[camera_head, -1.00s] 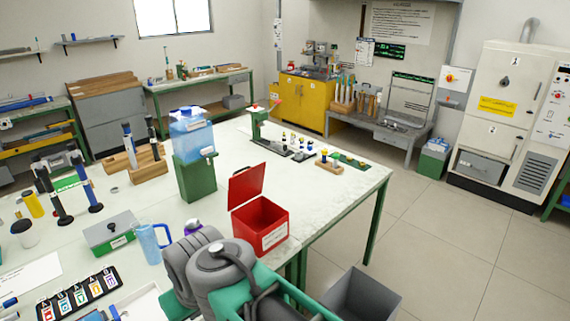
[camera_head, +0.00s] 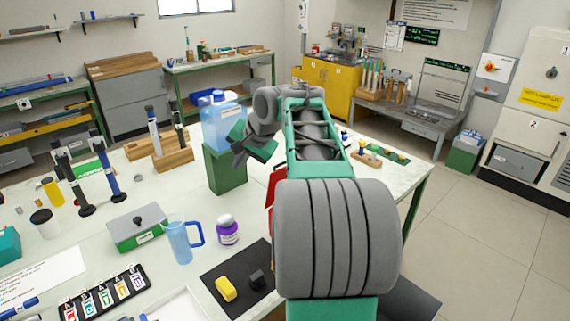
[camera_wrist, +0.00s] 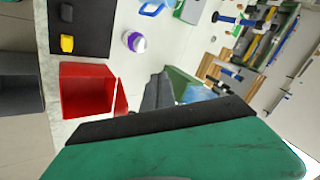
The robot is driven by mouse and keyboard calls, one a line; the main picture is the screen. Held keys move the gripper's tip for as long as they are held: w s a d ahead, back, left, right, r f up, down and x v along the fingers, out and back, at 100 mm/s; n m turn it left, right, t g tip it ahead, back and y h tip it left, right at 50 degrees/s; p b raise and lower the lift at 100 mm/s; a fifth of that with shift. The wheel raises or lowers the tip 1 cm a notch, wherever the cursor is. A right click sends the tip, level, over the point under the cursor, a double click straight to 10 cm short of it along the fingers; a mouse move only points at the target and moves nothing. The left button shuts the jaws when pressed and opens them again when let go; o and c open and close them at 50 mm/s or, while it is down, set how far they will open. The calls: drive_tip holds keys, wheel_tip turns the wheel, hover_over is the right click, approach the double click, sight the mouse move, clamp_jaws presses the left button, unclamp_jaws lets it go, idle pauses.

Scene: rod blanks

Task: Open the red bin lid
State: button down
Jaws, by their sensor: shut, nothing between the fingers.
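The red bin (camera_wrist: 86,88) shows in the wrist view with its mouth open. Its red lid (camera_wrist: 121,98) stands up along one side, seen nearly edge-on. In the head view only a red sliver of the bin (camera_head: 273,180) shows; my arm hides the rest. My gripper (camera_wrist: 158,90) is shut and empty, beside the lid on the side away from the bin's mouth. In the head view my gripper (camera_head: 238,146) is in front of the blue water container, left of the bin. I cannot tell whether it touches the lid.
The blue container (camera_head: 222,122) on its green stand (camera_head: 226,170) is close to my gripper. A black mat (camera_head: 222,303) with a yellow block (camera_head: 226,289), a purple-lidded jar (camera_head: 227,230) and a blue jug (camera_head: 180,240) stand nearer. A grey open box (camera_head: 415,300) is beyond the table edge.

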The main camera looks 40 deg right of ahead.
drive_tip(key=s+d+f+m+t, duration=0.1)
drive_tip(key=d+m, duration=0.2)
drive_tip(key=d, duration=0.7)
drive_tip(key=s+d+f+m, duration=0.2)
drive_tip(key=d+m, duration=0.1)
drive_tip(key=d, duration=0.8)
drive_tip(key=x, duration=0.9)
drive_tip(key=shift+w+a+b, duration=0.1)
drive_tip(key=shift+w+b, duration=0.2)
drive_tip(key=shift+w, duration=0.35)
drive_tip(key=shift+r, duration=0.15)
